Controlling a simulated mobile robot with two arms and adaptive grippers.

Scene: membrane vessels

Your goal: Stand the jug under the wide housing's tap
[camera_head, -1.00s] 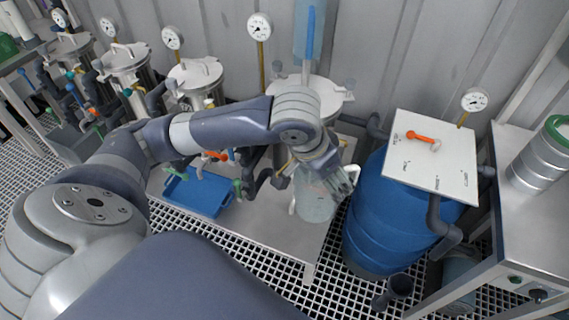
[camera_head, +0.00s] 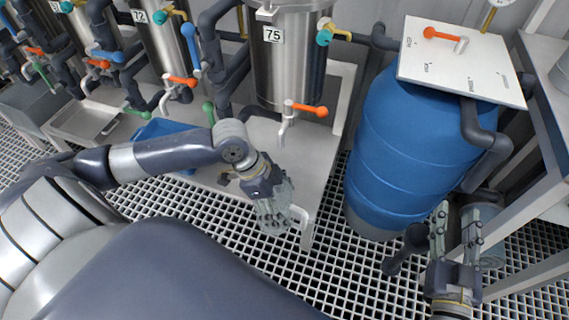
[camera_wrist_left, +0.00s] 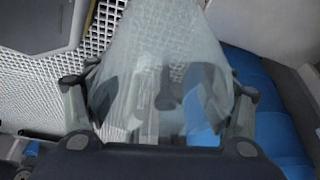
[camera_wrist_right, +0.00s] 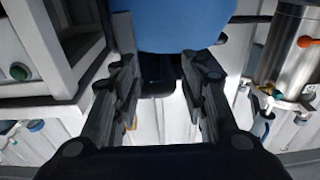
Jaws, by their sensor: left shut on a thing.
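The wide housing (camera_head: 298,70) is a steel cylinder labelled 75 on a metal bench. Its tap (camera_head: 284,131), with an orange lever (camera_head: 307,109), points down at the front. My left gripper (camera_head: 273,212) is shut on the clear jug (camera_wrist_left: 165,60), low and in front of this tap, near the bench's front edge. In the head view the gripper covers much of the jug; a pale handle (camera_head: 302,214) shows at its right. Whether the jug touches the bench cannot be told. My right gripper (camera_head: 456,225) is open and empty, in front of the blue barrel.
The blue barrel (camera_head: 395,150) with a white lid (camera_head: 465,65) stands right of the bench (camera_head: 322,170). Narrower housings, one labelled 72 (camera_head: 160,50), stand left with several taps. A blue tray (camera_head: 150,130) lies behind my left arm. Grating floor lies in front.

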